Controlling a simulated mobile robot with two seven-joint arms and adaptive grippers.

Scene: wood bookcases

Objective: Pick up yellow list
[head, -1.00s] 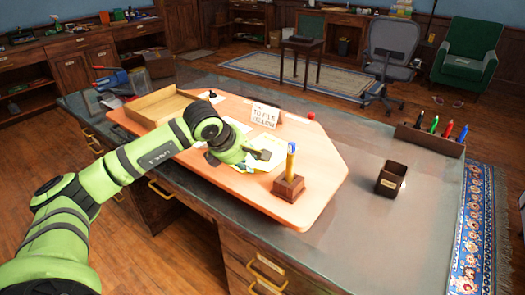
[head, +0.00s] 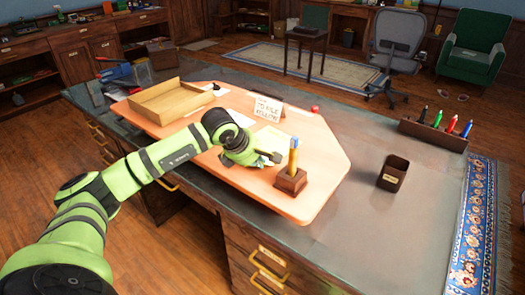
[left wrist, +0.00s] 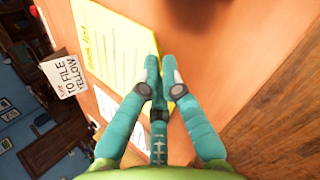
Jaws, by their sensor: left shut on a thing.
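The yellow list (head: 270,138) is a pale yellow sheet on the wooden board on the desk, partly hidden by my left gripper (head: 270,157). In the left wrist view the yellow list (left wrist: 112,48) shows handwritten lines, and its edge reaches the fingertips. My left gripper (left wrist: 161,76) has its teal fingers brought together and is shut on the edge of the list, low over the board. My right gripper is out of view.
A folded sign reading "to file yellow" (head: 268,108) stands behind the list. A wooden pencil block (head: 290,180) is close to the right of the gripper. An open wooden tray (head: 172,102) lies left. A dark cup (head: 393,174) and a pen holder (head: 433,134) stand farther right.

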